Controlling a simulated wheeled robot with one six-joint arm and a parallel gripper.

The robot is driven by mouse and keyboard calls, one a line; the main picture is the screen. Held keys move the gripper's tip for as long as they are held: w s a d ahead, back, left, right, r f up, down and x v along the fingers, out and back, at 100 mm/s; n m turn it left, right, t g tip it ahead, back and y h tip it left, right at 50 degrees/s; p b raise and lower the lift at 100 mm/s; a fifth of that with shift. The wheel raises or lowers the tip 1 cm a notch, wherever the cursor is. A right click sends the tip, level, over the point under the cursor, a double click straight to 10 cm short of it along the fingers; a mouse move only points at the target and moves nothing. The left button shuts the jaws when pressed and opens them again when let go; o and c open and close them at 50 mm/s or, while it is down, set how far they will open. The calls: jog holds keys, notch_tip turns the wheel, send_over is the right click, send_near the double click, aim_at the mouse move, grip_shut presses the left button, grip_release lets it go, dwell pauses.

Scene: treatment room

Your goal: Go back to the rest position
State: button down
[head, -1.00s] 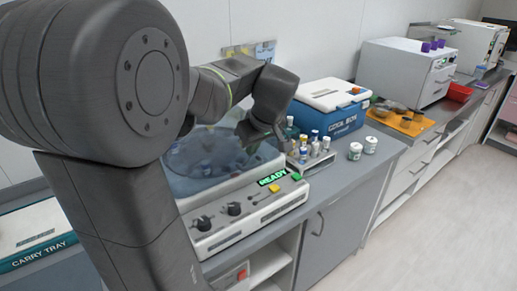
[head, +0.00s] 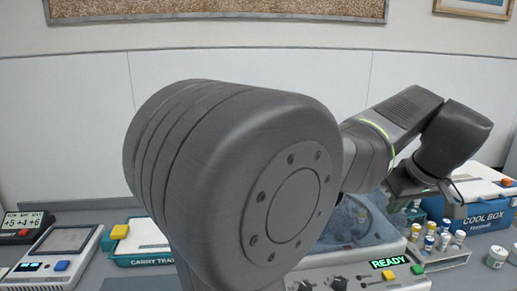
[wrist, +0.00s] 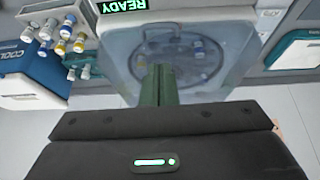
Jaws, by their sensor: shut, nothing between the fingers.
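My gripper (wrist: 158,85) shows in the wrist view as two green fingers pressed together, with nothing between them. It points toward the clear lid of the machine with the green READY display (wrist: 122,5). In the head view my arm spans the middle and right, and its wrist end hangs above the counter near the machine (head: 385,264) and the tube rack. My fingertips are hard to make out in the head view.
A rack of capped tubes (head: 440,262) stands right of the machine, beside the blue cool box (head: 478,214). A white jar (head: 496,256) is at the far right. A carry tray (head: 140,258) and a device with a screen (head: 62,243) lie at the left.

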send_over(371, 244)
notch_tip(371, 244, down, 8)
jog(key=shift+f, duration=0.25)
jog(key=f, duration=0.1)
jog(key=f+b, duration=0.1)
jog(key=f, duration=0.1)
jog(key=shift+s+f+b, duration=0.15)
jog(key=shift+s+b, duration=0.1)
jog(key=shift+b, duration=0.15)
